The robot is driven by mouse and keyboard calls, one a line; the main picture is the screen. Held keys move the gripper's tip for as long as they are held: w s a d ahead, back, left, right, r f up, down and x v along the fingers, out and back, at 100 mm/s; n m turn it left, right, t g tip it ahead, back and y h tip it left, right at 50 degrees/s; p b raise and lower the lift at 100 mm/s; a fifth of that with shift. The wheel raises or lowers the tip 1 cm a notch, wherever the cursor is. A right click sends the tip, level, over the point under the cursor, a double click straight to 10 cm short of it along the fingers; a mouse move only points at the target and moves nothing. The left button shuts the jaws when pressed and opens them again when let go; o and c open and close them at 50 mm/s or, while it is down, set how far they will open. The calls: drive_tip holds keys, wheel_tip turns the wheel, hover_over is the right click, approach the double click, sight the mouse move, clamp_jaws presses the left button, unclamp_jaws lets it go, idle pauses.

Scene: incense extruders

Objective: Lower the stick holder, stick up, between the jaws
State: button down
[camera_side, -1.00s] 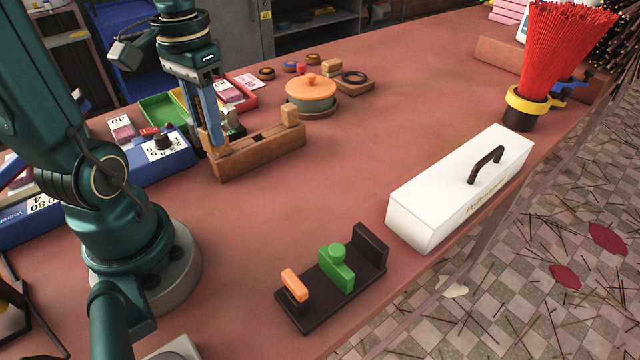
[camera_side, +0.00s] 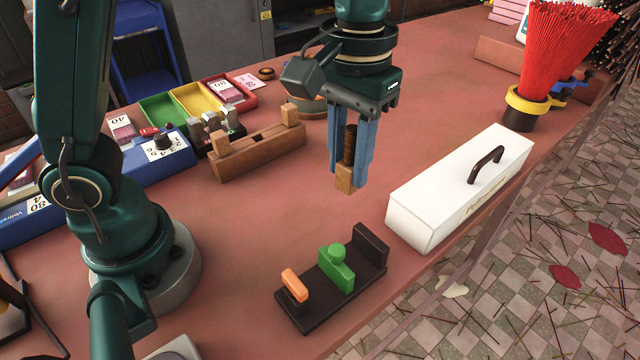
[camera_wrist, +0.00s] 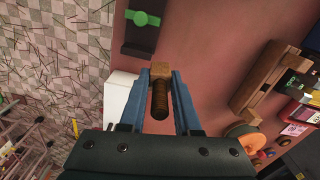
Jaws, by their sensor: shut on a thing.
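The stick holder is a tan wooden block (camera_side: 344,180) with a dark brown ribbed stick (camera_side: 350,145) standing up from it. My gripper (camera_side: 352,160) is shut on it, with the blue fingers on either side of the stick and the block at the fingertips. It hangs upright in the air. The wrist view also shows the block (camera_wrist: 160,68) and the stick (camera_wrist: 160,102). The jaws are a green block (camera_side: 337,270) and a dark upright end plate (camera_side: 371,246) on a dark base (camera_side: 312,312), below my gripper in the side view, with a gap between them. An orange lever (camera_side: 294,285) sits at the near end.
A white box with a handle (camera_side: 455,195) stands close to the right of the jaws. A wooden rack (camera_side: 258,152) stands at left, with coloured trays (camera_side: 190,100) behind it. Red sticks (camera_side: 560,50) stand in a pot at upper right. The table in front of the rack is clear.

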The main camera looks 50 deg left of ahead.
drive_tip(key=shift+s+d+f+m, duration=0.4)
drive_tip(key=shift+d+f, duration=0.35)
drive_tip(key=shift+f, duration=1.05)
drive_tip(key=shift+s+d+f+m, duration=0.3)
drive_tip(key=shift+d+f, duration=0.4)
drive_tip(key=shift+f, duration=1.05)
drive_tip(key=shift+s+d+f+m, duration=0.4)
drive_tip(key=shift+d+f, duration=0.35)
drive_tip(key=shift+f, duration=1.05)
drive_tip(key=c, duration=0.5)
unclamp_jaws()
drive_tip(key=shift+c, duration=0.2)
drive_tip(key=shift+r, duration=0.1)
wheel_tip(320, 180, up, 9)
